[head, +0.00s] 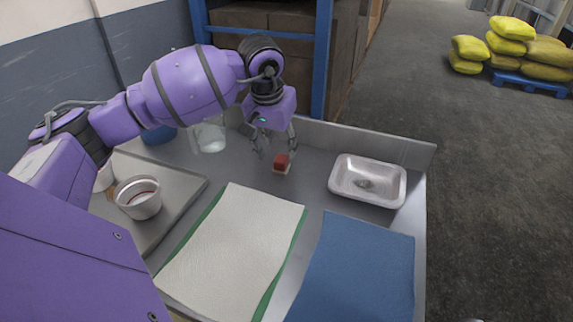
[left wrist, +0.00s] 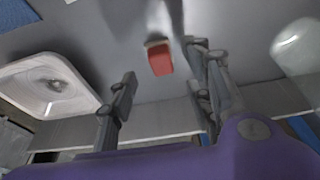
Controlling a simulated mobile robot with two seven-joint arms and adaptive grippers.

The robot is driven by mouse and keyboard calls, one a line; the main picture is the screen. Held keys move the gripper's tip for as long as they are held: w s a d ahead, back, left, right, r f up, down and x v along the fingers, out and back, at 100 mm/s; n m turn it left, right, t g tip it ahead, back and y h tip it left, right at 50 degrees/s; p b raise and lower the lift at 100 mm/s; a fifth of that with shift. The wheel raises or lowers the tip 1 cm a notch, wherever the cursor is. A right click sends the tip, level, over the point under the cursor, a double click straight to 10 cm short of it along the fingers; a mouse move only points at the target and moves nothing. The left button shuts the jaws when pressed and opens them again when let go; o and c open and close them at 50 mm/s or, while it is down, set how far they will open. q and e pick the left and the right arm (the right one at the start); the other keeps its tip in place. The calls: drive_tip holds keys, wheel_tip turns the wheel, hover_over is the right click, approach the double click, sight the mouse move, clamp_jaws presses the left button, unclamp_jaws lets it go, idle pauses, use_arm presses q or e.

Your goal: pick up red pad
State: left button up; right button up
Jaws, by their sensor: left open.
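The red pad (head: 281,161) is a small red block with a pale base, lying on the grey metal counter near its back wall. In the left wrist view the red pad (left wrist: 159,59) shows beyond the fingertips, between the two fingers' lines and nearer the right finger. My left gripper (head: 277,150) is open and empty, just above and around the pad in the head view. In the left wrist view the left gripper (left wrist: 160,65) has its fingers wide apart, not touching the pad as far as I can tell. My right gripper is not in view.
A metal tray (head: 368,181) stands right of the pad. A clear jar (head: 208,136) stands left. A white cloth (head: 232,254) and a blue cloth (head: 358,272) lie in front. A metal cup (head: 138,198) stands on a baking sheet (head: 190,191) at left.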

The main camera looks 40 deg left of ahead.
sight(281, 159)
use_arm(q)
drive_tip(key=p+x, duration=0.1)
drive_tip(key=x, duration=0.5)
drive_tip(key=shift+w, duration=0.1)
drive_tip(key=c, duration=1.1)
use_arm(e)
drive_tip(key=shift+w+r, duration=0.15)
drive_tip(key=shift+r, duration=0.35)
use_arm(q)
drive_tip(key=shift+r, duration=0.1)
drive_tip(key=shift+r, duration=0.25)
wheel_tip(281, 159, up, 2)
drive_tip(key=shift+r, duration=0.1)
drive_tip(key=s+a+r, duration=0.1)
drive_tip(key=s+r, duration=0.2)
drive_tip(key=s, duration=0.1)
drive_tip(key=s+a+r, duration=0.1)
drive_tip(key=s+r, duration=0.2)
drive_tip(key=s, duration=0.2)
drive_tip(key=s+a+r+p, duration=0.1)
drive_tip(key=s+r, duration=0.3)
drive_tip(key=shift+s+a, duration=0.15)
drive_tip(key=shift+s, duration=0.2)
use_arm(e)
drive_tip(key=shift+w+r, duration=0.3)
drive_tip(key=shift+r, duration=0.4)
